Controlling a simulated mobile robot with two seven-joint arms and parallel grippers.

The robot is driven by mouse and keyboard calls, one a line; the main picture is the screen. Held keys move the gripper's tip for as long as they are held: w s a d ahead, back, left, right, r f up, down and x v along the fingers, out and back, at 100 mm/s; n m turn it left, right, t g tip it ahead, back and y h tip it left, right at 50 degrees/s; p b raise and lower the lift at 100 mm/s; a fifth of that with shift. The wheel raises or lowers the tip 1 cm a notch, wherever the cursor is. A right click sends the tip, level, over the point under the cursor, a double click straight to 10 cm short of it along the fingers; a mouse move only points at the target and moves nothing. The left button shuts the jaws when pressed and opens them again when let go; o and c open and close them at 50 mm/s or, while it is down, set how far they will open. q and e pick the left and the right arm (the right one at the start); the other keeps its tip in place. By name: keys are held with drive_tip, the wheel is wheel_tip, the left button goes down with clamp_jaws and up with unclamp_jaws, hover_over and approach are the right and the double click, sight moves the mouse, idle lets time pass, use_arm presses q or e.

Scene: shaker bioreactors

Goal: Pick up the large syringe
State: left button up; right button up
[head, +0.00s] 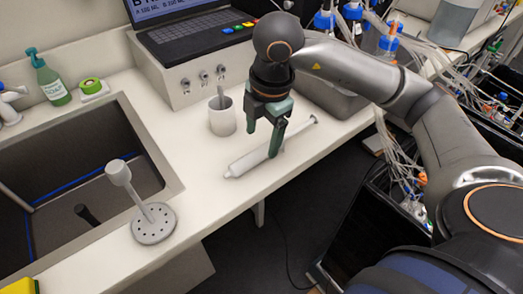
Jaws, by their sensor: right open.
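The large syringe (247,162) is pale and lies flat on the white counter near its front edge. Its tip points to the lower left and its plunger end (313,120) to the upper right. My right gripper (262,144) points down over the syringe with its green fingers apart. One finger is in front of the syringe in the picture and hides a short part of it. I cannot tell whether the finger touches it. My left gripper does not show.
A white cup (222,121) stands just left of my right gripper. A laptop (205,32) sits on a raised box behind. A round perforated stand (154,224) is at the sink's right edge.

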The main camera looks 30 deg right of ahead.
sight(259, 151)
drive_tip(key=f, duration=0.2)
drive_tip(key=w+f, duration=0.1)
drive_tip(key=f, duration=0.3)
drive_tip(key=shift+w+d+f, duration=0.1)
drive_tip(key=shift+w+f, duration=0.1)
drive_tip(key=shift+w, duration=0.1)
clamp_jaws()
idle(0.4)
